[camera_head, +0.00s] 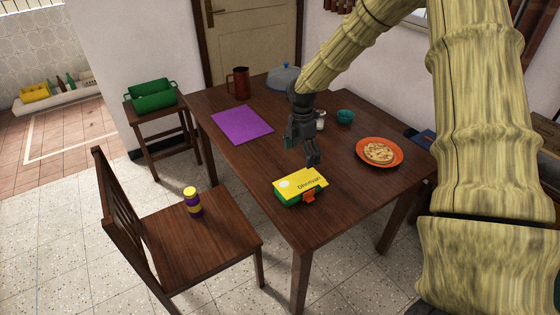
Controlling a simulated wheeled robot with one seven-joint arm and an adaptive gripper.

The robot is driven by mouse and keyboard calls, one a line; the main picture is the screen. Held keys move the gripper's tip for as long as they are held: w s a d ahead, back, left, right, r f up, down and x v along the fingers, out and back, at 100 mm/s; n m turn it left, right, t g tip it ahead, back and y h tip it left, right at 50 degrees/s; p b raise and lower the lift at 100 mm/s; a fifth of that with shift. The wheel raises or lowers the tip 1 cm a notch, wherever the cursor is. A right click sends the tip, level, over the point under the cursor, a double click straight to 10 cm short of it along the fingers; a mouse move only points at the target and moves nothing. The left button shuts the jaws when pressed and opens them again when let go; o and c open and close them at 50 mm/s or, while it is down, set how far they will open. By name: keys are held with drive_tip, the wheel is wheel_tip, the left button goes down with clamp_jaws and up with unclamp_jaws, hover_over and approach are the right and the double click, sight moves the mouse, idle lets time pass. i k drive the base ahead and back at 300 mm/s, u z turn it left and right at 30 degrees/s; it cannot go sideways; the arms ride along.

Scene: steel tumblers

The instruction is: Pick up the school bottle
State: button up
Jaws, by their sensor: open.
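A small purple bottle with a yellow cap (193,206) stands upright on the seat of the wooden chair at the lower left; it looks like the school bottle. My gripper (312,162) hangs over the dark wooden table, fingers pointing down, open with nothing seen between the fingers. It is to the right of the bottle and well apart from it, just behind the yellow and green box.
The chair (220,240) stands beside the table (250,165), its backrest left of the bottle. The table holds a yellow-green box (300,186), purple mat (242,124), brown jug (239,83), orange plate (398,159) and teal bowl (345,117). A green crate (152,95) sits on a stool.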

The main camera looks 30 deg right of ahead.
sight(194, 205)
drive_tip(key=z, duration=1.05)
drive_tip(key=i, duration=0.85)
drive_tip(key=u, duration=2.25)
